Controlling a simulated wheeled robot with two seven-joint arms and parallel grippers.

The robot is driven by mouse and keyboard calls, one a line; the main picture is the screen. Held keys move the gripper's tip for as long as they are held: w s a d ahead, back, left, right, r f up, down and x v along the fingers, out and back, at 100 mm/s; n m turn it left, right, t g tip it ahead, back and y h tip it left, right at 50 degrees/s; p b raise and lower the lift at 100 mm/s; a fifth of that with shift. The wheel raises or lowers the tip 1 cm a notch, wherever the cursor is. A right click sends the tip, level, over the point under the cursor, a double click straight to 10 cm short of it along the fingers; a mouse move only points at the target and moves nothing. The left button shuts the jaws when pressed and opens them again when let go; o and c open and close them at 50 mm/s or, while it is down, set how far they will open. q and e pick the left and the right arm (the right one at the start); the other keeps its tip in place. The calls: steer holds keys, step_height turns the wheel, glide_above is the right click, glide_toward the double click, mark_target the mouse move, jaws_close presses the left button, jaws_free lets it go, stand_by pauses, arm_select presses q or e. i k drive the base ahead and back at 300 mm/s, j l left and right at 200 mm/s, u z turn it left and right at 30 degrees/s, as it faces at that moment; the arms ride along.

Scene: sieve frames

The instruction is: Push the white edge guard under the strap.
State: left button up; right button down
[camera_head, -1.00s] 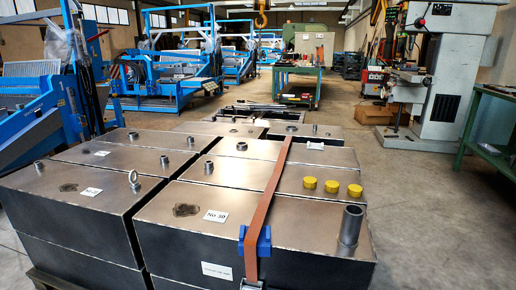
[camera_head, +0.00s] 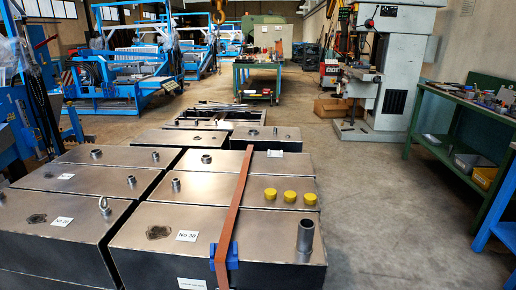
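An orange-brown strap (camera_head: 236,200) runs over the grey metal boxes (camera_head: 170,215) from the far side to the near edge. A blue edge guard (camera_head: 224,257) sits under the strap at the near top edge. A small white piece (camera_head: 275,154) lies at the far side of the boxes, just right of the strap and apart from it. It looks like the white edge guard, but it is too small to make out its shape. Neither of my grippers is in view.
A lifting eye (camera_head: 104,205) is on the left. Open floor (camera_head: 385,200) lies to the right, before a green workbench (camera_head: 465,115).

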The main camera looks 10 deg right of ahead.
mark_target(271, 153)
steer(key=z, duration=1.15)
steer(key=i+l+z, duration=0.2)
steer(key=z, duration=0.2)
steer(key=i+l+z, duration=0.25)
steer(key=z, duration=0.15)
steer(key=i+l+z, duration=0.15)
steer(key=z, duration=0.2)
steer(key=i+z, duration=0.4)
steer(key=i+u, duration=0.7)
steer(key=i+l+u, duration=0.2)
steer(key=i+u, duration=0.15)
steer(key=i, duration=0.15)
steer(key=i+j+u, duration=0.15)
steer(key=i+u, duration=0.55)
steer(key=i+l+u, duration=0.1)
steer(key=i+u, duration=0.25)
steer(key=i, duration=0.15)
steer(key=i+j, duration=0.1)
steer(key=i, duration=1.9)
steer(key=i+l+u, duration=0.1)
steer(key=i+u, duration=0.3)
steer(key=i+l+u, duration=0.3)
steer(key=i+u, duration=0.15)
steer(key=i+l+u, duration=0.4)
